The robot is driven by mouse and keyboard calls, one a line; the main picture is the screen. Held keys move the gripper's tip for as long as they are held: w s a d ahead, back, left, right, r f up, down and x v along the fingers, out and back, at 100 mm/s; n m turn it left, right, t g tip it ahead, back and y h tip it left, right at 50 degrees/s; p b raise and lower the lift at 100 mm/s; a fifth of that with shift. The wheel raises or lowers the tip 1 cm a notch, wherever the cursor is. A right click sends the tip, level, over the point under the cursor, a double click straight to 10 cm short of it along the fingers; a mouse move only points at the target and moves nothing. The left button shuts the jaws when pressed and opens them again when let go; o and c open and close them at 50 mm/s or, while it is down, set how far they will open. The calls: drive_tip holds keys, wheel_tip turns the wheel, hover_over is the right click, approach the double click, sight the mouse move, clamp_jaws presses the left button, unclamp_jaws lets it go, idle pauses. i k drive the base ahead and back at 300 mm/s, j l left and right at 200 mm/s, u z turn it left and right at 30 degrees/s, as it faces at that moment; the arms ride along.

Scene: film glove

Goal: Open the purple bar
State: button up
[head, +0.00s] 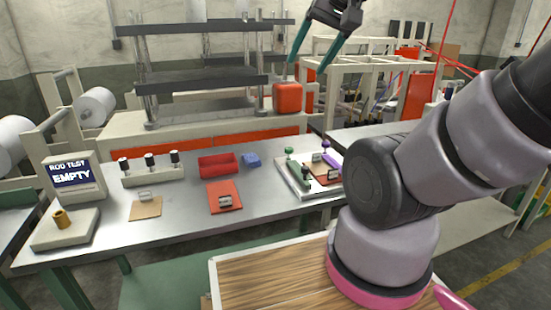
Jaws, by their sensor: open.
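The purple bar (330,159) is at the right end of the steel table, on a white-rimmed fixture (292,188). A purple knob (326,144) shows near its far end. My arm hides the right side of this area, so I cannot tell the bar's full length or how it is fastened. A green knob (290,151) and a dark green bar (304,172) stand on the same fixture, beside an orange plate (313,171). My gripper (306,66) is open and empty, high above the table, pointing down and apart from the bar.
The table's front strip is clear.

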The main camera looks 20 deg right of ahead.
sight(332, 161)
drive_tip(key=z, duration=0.75)
drive_tip(key=i+l+u, duration=0.1)
drive_tip(key=l, duration=0.2)
drive_tip(key=l+u, duration=0.1)
drive_tip(key=l, duration=0.2)
